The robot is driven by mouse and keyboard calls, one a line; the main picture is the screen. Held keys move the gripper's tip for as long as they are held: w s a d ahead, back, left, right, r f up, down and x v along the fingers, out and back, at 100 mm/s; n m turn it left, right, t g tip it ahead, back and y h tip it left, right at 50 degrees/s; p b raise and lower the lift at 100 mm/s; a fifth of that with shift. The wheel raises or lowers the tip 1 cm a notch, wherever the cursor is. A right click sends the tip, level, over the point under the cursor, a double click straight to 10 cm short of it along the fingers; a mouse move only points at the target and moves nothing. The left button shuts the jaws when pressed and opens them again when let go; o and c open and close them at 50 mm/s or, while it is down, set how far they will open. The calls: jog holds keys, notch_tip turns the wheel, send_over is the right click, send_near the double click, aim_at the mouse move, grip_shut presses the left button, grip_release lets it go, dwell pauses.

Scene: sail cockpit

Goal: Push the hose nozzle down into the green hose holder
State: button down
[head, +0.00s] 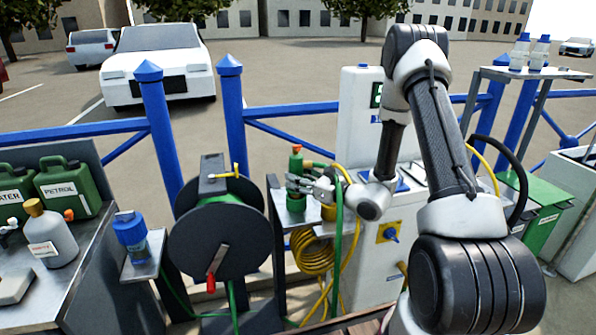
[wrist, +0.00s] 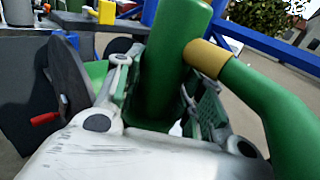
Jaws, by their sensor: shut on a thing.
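The hose nozzle (head: 296,162) is an upright green cylinder with a red tip and an orange-yellow collar on its side, where the green hose (head: 338,225) joins. My gripper (head: 299,184) is shut on the nozzle body. In the wrist view the gripper's fingers (wrist: 165,95) lie on both sides of the green nozzle (wrist: 172,65), with the hose (wrist: 270,110) curving away right. The green hose holder (head: 296,203) stands on a small metal shelf directly below the nozzle. My fingers partly cover the gap, so I cannot tell whether the nozzle's lower end is in the holder.
A yellow holder (head: 329,213) stands right of the green one, with a coiled yellow hose (head: 312,252) below. A dark hose reel (head: 219,240) is close on the left. A white pedestal (head: 360,258) stands to the right. Blue railings (head: 290,110) run behind.

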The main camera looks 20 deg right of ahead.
jog(key=shift+f, duration=0.6)
jog(key=shift+f, duration=0.6)
dwell(0.9)
jog(key=c, duration=1.2)
grip_release()
jog(key=shift+o, duration=0.2)
jog(key=shift+s+d, duration=0.1)
jog(key=shift+s, duration=0.05)
jog(key=v, duration=1)
jog(key=shift+s+d, duration=0.25)
jog(key=shift+s, duration=0.05)
